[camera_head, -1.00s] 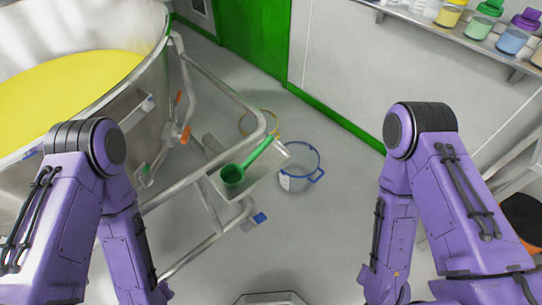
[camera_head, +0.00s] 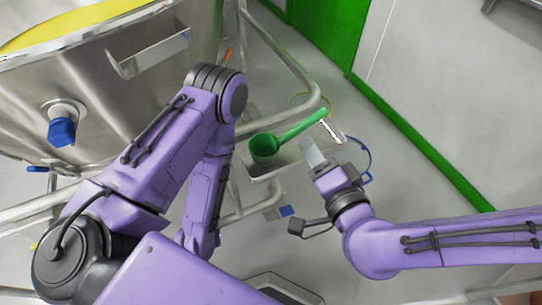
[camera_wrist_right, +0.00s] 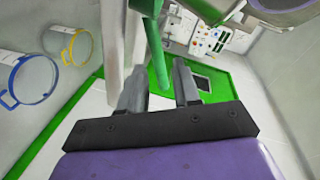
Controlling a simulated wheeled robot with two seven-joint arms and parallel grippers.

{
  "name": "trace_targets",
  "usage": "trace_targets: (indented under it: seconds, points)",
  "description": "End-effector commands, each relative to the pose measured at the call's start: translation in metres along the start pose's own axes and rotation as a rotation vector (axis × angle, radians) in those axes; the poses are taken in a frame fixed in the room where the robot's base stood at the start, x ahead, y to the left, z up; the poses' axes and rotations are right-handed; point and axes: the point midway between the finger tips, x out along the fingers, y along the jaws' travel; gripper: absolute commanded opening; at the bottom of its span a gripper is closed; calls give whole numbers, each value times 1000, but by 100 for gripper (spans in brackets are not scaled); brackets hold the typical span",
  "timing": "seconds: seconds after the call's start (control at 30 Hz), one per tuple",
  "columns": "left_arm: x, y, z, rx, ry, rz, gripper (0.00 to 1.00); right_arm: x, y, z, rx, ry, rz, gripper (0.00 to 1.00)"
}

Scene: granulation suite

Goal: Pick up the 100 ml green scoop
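The green scoop (camera_head: 264,147) lies on a small metal tray (camera_head: 262,172) on the vessel's frame. Its round cup is at the left and its handle slants up to the right, past the tray. My right gripper (camera_head: 312,152) is beside the tray's right end, just below the handle in the head view, apart from the cup. My left gripper is out of view.
A large steel vessel (camera_head: 90,85) with yellow contents stands at left, with tubular rails (camera_head: 275,50) around the tray. A blue-rimmed bucket (camera_wrist_right: 28,80) and a yellow-rimmed bucket (camera_wrist_right: 76,46) stand on the floor. A green-edged wall is at right.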

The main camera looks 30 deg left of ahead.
Motion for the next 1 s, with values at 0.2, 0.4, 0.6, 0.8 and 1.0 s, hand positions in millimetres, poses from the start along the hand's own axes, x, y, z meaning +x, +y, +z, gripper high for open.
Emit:
trace_targets:
  seconds: [0.2, 0.4, 0.6, 0.8, 1.0]
  points:
    - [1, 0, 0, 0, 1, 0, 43, 34, 1, 0, 2, -3, 5, 32]
    - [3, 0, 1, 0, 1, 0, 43, 67, 6, -5, 5, -3, 7, 32]
    - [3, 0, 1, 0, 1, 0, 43, 88, 5, -4, 2, -5, 7, 32]
    - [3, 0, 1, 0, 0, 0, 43, 88, 5, -4, 2, -5, 7, 26]
    - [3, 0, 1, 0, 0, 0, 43, 88, 5, -5, 2, -4, 7, 0]
